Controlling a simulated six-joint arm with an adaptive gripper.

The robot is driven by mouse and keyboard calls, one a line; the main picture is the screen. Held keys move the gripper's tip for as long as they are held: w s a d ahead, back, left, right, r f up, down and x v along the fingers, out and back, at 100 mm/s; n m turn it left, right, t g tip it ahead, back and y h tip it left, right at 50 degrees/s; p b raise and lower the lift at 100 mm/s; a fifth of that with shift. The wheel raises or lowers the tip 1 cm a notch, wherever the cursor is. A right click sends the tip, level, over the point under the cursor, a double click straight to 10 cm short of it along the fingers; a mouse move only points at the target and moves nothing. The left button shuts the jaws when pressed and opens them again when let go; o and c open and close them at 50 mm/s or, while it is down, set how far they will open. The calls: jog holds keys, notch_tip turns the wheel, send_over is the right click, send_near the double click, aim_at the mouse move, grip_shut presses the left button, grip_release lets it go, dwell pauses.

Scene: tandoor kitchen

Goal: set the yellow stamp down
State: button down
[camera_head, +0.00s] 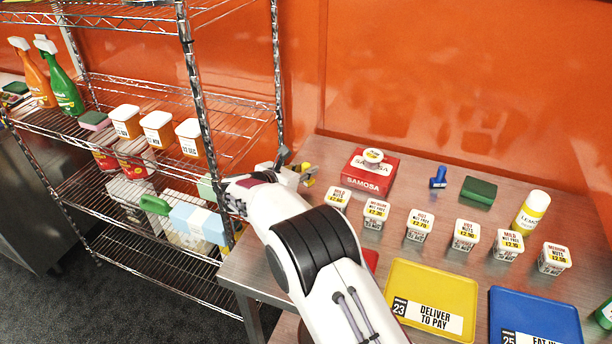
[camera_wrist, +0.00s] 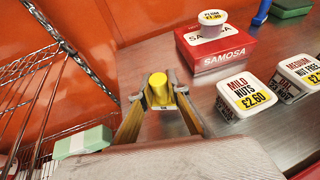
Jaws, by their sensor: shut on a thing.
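My gripper (camera_head: 303,172) is over the far left part of the steel table (camera_head: 322,149), near the wire shelf. In the wrist view my gripper (camera_wrist: 159,84) is shut on the yellow stamp (camera_wrist: 158,93), whose round yellow top shows between the fingertips. In the head view only small yellow parts show at the gripper, and I cannot tell stamp from finger there.
A red samosa box (camera_head: 369,182) with a small tub (camera_head: 373,156) on top stands to the right. Several priced tubs (camera_head: 376,212), a blue stamp (camera_head: 438,178) and a green sponge (camera_head: 478,191) are further right. A yellow tray (camera_head: 440,284) lies in front. The wire shelf (camera_head: 190,60) stands left.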

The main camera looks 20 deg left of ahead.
jog(key=shift+f, duration=1.1)
jog(key=shift+f, duration=0.1)
jog(key=c, duration=2)
grip_release()
jog(key=shift+o, duration=0.2)
jog(key=shift+v, duration=0.85)
jog(key=v, duration=1)
jog(key=shift+s+a, duration=0.1)
jog(key=shift+s, duration=0.05)
